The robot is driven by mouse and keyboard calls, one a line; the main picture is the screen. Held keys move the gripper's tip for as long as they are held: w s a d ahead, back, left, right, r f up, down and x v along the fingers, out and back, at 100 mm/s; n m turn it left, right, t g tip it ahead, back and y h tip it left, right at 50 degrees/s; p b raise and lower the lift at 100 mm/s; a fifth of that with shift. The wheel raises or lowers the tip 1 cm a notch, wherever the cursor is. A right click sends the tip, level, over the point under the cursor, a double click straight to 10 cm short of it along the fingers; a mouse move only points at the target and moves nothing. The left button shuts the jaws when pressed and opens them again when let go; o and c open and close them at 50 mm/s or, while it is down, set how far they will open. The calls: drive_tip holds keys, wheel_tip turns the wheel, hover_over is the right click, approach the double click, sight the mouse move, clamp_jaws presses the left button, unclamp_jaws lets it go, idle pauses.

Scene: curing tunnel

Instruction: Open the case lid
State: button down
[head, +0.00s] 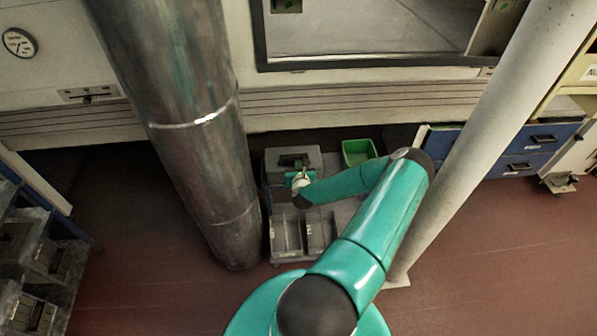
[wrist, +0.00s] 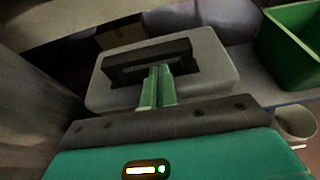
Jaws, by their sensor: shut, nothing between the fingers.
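The grey case (head: 274,176) stands on a low surface near the middle of the head view, partly behind my gripper. Its pale grey lid (wrist: 213,62) fills the middle of the wrist view and looks closed. A dark raised handle (wrist: 122,62) lies across the lid; it also shows in the head view (head: 291,160). My gripper (wrist: 159,70) has its green fingers shut together with nothing between them. The fingertips overlap the handle's near side in the wrist view; I cannot tell whether they touch it. In the head view my gripper (head: 300,176) is at the case's near side.
A green bin (head: 357,152) stands right of the case, also in the wrist view (wrist: 296,45). A pale round cup (wrist: 296,121) is nearer. Grey trays (head: 286,237) sit in front of the case. A thick metal pipe (head: 200,130) rises close left, a pale pipe (head: 480,130) right.

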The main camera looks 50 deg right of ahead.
drive_tip(key=shift+w+d+f, duration=0.15)
drive_tip(key=shift+w+d, duration=0.2)
drive_tip(key=shift+w, duration=0.05)
drive_tip(key=shift+r, duration=0.2)
